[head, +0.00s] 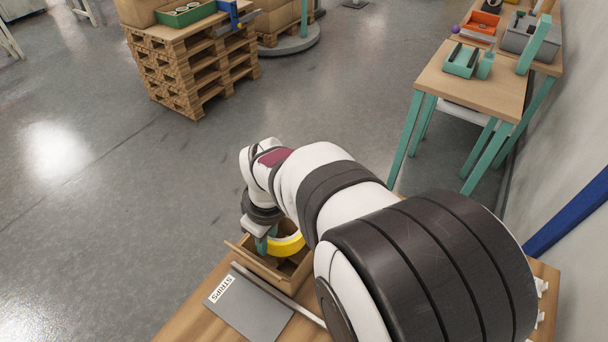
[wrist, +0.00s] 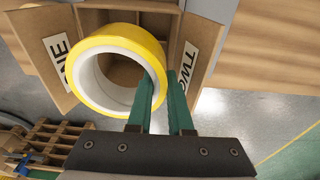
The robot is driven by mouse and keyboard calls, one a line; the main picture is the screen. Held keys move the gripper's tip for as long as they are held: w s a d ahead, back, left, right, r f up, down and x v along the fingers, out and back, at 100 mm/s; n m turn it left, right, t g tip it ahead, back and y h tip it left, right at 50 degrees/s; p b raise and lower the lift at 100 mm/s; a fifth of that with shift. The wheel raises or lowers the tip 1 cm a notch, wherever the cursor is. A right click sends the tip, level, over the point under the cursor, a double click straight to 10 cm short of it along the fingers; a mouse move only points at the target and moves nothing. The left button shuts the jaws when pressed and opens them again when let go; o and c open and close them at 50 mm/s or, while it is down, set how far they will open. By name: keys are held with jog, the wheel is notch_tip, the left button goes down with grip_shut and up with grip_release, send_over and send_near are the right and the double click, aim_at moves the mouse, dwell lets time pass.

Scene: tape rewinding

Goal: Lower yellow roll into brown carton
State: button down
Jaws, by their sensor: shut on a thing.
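The yellow roll (head: 290,246) has a white core and is held on edge by its ring wall; it shows large in the wrist view (wrist: 122,32). My gripper (head: 262,243) is shut on that wall, with one green finger inside the ring and one outside, as the wrist view (wrist: 161,82) shows. The brown carton (head: 262,268) is open on the table, its flaps spread. In the wrist view the carton (wrist: 125,7) shows behind the roll, which overlaps its opening. Whether the roll touches the carton is hidden.
Carton flaps labelled ONE (wrist: 56,46) and TWO (wrist: 189,62) stand to either side of the roll. A grey sheet marked STRIPS (head: 250,310) lies beside the carton on the wooden table (head: 190,325). My arm hides much of the table's right side.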

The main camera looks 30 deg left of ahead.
jog(key=shift+f, duration=0.3)
jog(key=shift+f, duration=0.1)
jog(key=shift+f, duration=0.3)
jog(key=c, duration=0.8)
grip_release()
jog(key=shift+o, duration=0.2)
jog(key=shift+o, duration=1.2)
